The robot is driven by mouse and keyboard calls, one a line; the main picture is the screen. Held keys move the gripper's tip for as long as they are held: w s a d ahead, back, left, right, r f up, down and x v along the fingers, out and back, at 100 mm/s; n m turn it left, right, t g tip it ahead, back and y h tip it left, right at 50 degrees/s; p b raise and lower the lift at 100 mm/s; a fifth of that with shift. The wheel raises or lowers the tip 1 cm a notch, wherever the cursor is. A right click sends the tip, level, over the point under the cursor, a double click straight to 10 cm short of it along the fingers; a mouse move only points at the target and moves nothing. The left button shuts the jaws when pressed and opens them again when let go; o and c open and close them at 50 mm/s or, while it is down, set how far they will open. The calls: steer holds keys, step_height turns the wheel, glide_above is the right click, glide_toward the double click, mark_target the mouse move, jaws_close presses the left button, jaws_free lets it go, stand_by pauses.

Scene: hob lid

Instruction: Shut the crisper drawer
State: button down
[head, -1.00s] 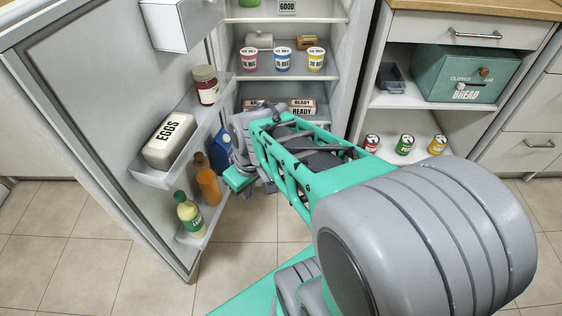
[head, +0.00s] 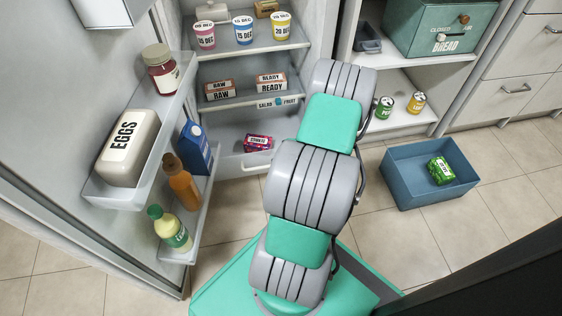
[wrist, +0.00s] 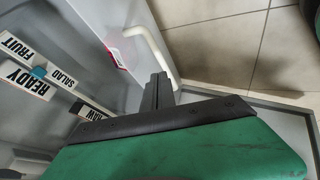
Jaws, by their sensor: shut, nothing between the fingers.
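The crisper drawer (head: 234,167) is at the bottom of the open fridge, below the salad and fruit label strip. It stands pulled out, as I can see into it. A pink packet (head: 258,142) lies inside. In the wrist view the drawer's pale handle (wrist: 153,47) curves out from its front. My gripper (wrist: 160,78) is shut and empty, with its dark fingers close beside the handle; I cannot tell whether they touch it. In the head view my gripper is hidden behind my arm.
The open fridge door, with an egg box (head: 128,147) and bottles (head: 182,182) on its racks, stands to the left. A blue bin (head: 402,180) holding a green packet (head: 440,170) is on the floor to the right. Tiled floor is free around it.

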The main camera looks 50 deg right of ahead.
mark_target(265, 156)
steer(key=shift+w+d+f+b, duration=0.35)
steer(key=shift+w+f+b, duration=0.1)
steer(key=shift+w, duration=0.4)
steer(key=shift+w+d+f+b, duration=0.3)
steer(key=shift+w+d+b, duration=0.1)
steer(key=shift+w, duration=0.45)
steer(key=shift+w+d+f+b, duration=0.3)
steer(key=shift+w+f+b, duration=0.15)
steer(key=shift+w, duration=0.4)
